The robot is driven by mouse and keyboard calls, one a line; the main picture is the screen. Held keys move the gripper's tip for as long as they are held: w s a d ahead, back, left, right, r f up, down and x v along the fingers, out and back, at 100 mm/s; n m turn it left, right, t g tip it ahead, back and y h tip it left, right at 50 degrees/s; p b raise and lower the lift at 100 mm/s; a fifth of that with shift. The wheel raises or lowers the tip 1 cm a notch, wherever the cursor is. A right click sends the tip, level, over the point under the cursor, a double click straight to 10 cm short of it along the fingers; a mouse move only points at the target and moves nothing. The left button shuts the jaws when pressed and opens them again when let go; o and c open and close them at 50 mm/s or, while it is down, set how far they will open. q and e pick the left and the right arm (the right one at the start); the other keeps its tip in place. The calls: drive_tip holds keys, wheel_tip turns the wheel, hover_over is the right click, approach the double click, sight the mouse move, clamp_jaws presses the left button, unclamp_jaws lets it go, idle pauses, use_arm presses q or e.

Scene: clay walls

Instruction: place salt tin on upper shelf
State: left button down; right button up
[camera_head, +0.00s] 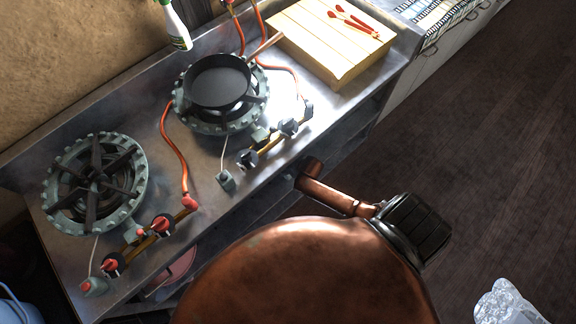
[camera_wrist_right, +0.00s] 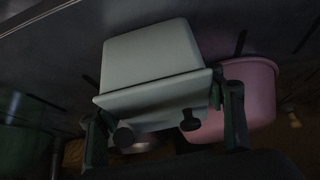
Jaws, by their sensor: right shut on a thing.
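The salt tin appears to be the pale, box-shaped thing with a wider rim (camera_wrist_right: 150,52) in the right wrist view. My right gripper (camera_wrist_right: 158,128) is shut on it, with a dark green finger on either side. The view is dim, and the tin's far side and any label are hidden. The tin and my right gripper do not show in the head view. The upper shelf cannot be made out with certainty. My left gripper is not in view.
A pink tub (camera_wrist_right: 252,92) stands close to the right of the tin. In the head view, the metal counter (camera_head: 165,100) carries two burners, a dark pan (camera_head: 218,84), red hoses and a wooden board (camera_head: 318,38). Shelf space below the counter is mostly hidden.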

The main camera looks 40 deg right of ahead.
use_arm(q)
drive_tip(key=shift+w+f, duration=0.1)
use_arm(e)
drive_tip(key=shift+s+f, duration=0.2)
drive_tip(key=shift+f, duration=0.15)
drive_tip(key=o, duration=1.3)
drive_tip(key=shift+s+r, duration=0.15)
drive_tip(key=shift+r, duration=0.2)
use_arm(q)
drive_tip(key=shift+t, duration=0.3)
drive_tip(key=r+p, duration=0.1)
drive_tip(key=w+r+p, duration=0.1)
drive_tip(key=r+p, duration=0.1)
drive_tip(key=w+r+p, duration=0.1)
drive_tip(key=p, duration=0.1)
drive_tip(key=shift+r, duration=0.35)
use_arm(e)
drive_tip(key=v, duration=1.1)
drive_tip(key=shift+r, duration=0.25)
